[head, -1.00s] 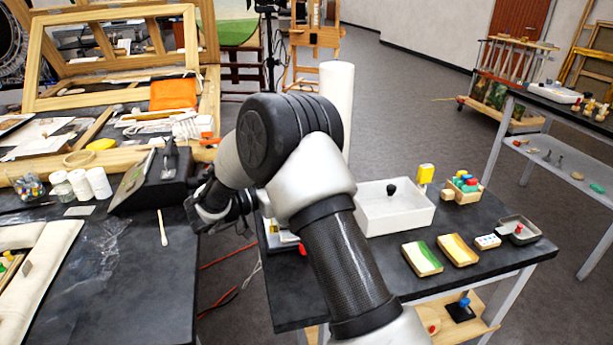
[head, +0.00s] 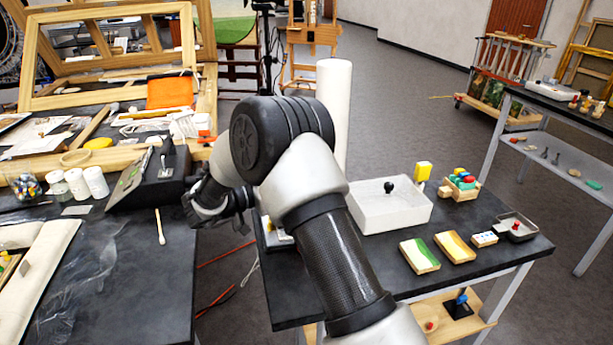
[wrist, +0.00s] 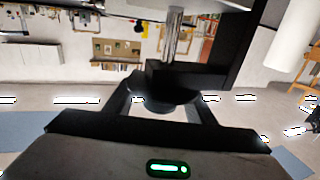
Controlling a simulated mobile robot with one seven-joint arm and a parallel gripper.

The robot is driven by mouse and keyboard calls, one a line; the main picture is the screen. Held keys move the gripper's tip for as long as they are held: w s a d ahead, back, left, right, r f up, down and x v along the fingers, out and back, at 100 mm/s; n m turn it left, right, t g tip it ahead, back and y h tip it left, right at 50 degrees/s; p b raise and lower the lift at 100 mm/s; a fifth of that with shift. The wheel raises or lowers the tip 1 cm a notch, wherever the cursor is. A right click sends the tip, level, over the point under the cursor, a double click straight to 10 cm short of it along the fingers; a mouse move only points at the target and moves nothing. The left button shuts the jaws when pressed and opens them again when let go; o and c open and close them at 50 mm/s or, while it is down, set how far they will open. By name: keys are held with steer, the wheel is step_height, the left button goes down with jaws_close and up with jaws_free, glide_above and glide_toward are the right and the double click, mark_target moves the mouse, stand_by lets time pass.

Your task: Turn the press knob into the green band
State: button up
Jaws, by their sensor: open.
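A black box with a sloped panel (head: 150,183) and a small metal lever on top stands at the right edge of the left bench in the head view; it looks like the press unit. In the wrist view my open gripper (wrist: 162,100) has one finger on each side of a dark round knob (wrist: 160,109), below a black block (wrist: 190,76) with a shiny metal post (wrist: 175,35). Contact with the knob cannot be told. No green band is visible.
The right table holds a white tray (head: 390,214) and small coloured blocks (head: 461,184). A white roll (head: 335,105) stands behind my arm. A gap separates the benches.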

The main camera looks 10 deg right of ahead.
steer(key=p+v, duration=0.1)
steer(key=v, duration=1.6)
steer(key=shift+a, duration=0.2)
steer(key=shift+s, duration=0.1)
